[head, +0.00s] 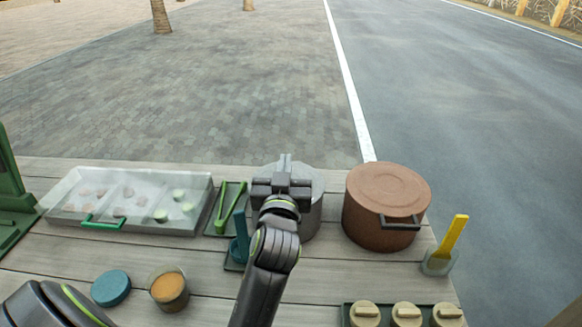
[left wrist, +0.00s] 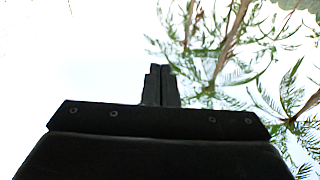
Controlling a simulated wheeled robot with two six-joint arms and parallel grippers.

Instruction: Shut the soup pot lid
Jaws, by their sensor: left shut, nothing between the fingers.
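A brown pot (head: 372,222) stands at the back right of the wooden table, with a flat brown round top and a dark handle at its front. The top looks level and closed. A grey metal pot (head: 309,218) stands to its left, largely hidden behind my left gripper and arm. I cannot tell if the grey pot is covered, nor which pot holds soup. My left gripper (head: 285,160) is shut and empty, overlapping the grey pot in the head view. In the left wrist view its fingers (left wrist: 160,84) are together against sky. My right gripper is not in view.
A clear-lidded tray (head: 62,220) with a green handle lies at the left. Green tongs (head: 229,205), a blue-green upright tool (head: 240,240), a teal disc (head: 111,288), a brown-filled cup (head: 169,288) and a yellow-handled tool (head: 452,238) stand around. Lidded jars (head: 406,314) sit front right.

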